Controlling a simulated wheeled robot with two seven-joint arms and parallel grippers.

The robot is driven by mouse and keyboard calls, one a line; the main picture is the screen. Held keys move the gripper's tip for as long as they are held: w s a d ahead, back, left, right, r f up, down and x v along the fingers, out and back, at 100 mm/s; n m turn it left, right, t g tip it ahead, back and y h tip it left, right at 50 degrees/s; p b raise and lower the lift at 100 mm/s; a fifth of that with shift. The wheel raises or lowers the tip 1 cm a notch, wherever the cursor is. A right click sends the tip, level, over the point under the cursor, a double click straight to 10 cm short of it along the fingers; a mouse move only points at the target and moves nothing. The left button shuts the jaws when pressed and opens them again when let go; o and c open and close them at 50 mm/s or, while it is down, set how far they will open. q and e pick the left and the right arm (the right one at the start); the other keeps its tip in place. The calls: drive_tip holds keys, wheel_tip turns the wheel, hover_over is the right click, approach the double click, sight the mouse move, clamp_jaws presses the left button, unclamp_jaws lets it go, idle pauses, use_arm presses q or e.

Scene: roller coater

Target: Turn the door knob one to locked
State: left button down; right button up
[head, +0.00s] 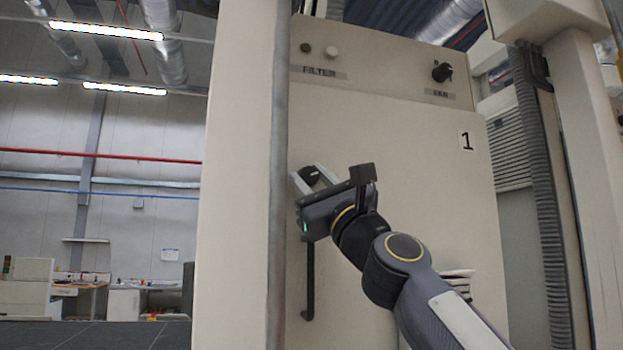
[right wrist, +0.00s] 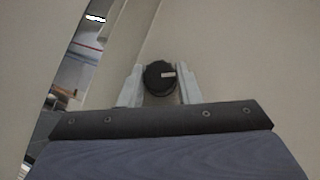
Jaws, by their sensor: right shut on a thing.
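The door knob (head: 310,174) is a small black round knob on the beige cabinet door marked 1 (head: 420,140), near the door's left edge. In the right wrist view the knob (right wrist: 160,78) shows a short pale mark on its face. My right gripper (head: 313,178) is at the knob, with one pale finger on each side of it, shut on it. The fingers (right wrist: 158,84) flank the knob in the right wrist view too. The gripper hides part of the knob in the head view. My left gripper is not in view.
A black vertical handle (head: 309,285) is on the door below my right gripper. A panel above the door carries a FILTER label (head: 318,72) and a black rotary switch (head: 442,72). A beige post (head: 240,170) stands left of the door. Ribbed ducting (head: 540,190) runs down at the right.

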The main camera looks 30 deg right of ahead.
drive_tip(key=shift+n+g+y, duration=0.3)
drive_tip(key=shift+n+y, duration=0.1)
drive_tip(key=shift+n, duration=0.2)
drive_tip(key=n+y, duration=0.1)
drive_tip(key=n+g+y+p, duration=0.1)
drive_tip(key=shift+d+r+n+p, duration=0.15)
drive_tip(key=shift+r+n+p, duration=0.05)
drive_tip(key=shift+n+p, duration=0.1)
drive_tip(key=n+g+y+p, duration=0.1)
drive_tip(key=n+g+p, duration=0.1)
drive_tip(key=n+g+y+p, duration=0.1)
drive_tip(key=n+p, duration=0.1)
drive_tip(key=n, duration=0.1)
drive_tip(key=n+g+y+p, duration=0.1)
drive_tip(key=n+g+p, duration=0.1)
drive_tip(key=n+p, duration=0.1)
drive_tip(key=shift+d+r+g+y, duration=0.1)
drive_tip(key=shift+r+g+y, duration=0.15)
drive_tip(key=shift+g+y, duration=0.05)
drive_tip(key=shift+n+g+p, duration=0.4)
drive_tip(key=shift+n+g, duration=0.3)
drive_tip(key=shift+n, duration=0.4)
drive_tip(key=shift+f+n+g, duration=0.15)
drive_tip(key=shift+n+g, duration=0.45)
drive_tip(key=shift+n, duration=0.2)
drive_tip(key=shift+n+g+h, duration=0.4)
drive_tip(key=shift+n, duration=0.1)
drive_tip(key=o, duration=1)
